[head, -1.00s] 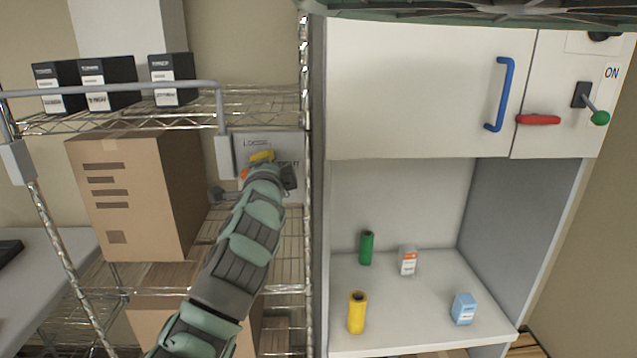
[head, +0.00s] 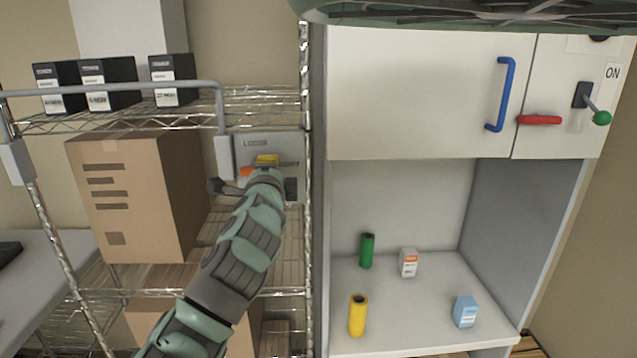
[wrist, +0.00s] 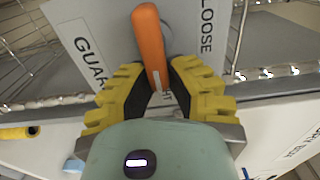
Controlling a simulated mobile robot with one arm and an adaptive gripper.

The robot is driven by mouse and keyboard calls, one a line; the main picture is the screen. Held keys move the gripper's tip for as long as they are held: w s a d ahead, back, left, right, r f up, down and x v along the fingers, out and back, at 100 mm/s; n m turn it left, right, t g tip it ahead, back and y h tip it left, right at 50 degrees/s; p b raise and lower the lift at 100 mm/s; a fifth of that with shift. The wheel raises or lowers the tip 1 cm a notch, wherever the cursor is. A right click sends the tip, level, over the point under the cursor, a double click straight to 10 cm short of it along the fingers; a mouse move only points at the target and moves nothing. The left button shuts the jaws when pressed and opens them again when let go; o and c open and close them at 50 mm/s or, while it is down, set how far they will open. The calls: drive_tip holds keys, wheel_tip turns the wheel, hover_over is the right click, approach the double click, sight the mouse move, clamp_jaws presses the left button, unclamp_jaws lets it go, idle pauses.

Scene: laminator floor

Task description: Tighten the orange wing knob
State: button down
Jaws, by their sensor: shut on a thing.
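The orange wing knob (wrist: 149,35) is an elongated handle on a pale panel (head: 272,146) at the shelf's right side. In the wrist view its far part sticks out beyond my yellow-padded fingers, pointing toward the top. My gripper (wrist: 157,78) is shut on its near part, one finger on each side. In the head view my gripper (head: 265,166) covers most of the knob, and only a bit of orange (head: 246,171) shows at its left. The panel reads "LOOSE" and "GUARD"; another label is mostly hidden behind the gripper.
A cardboard box (head: 130,200) stands left of the panel on the wire shelf, with a shelf post (head: 305,200) just right. The white cabinet (head: 420,90) holds a green cylinder (head: 367,250), a yellow cylinder (head: 357,315) and two small boxes in its open bay.

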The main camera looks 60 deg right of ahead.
drive_tip(key=shift+f, duration=0.15)
drive_tip(key=c, duration=0.9)
unclamp_jaws()
drive_tip(key=shift+c, duration=0.2)
drive_tip(key=v, duration=1.2)
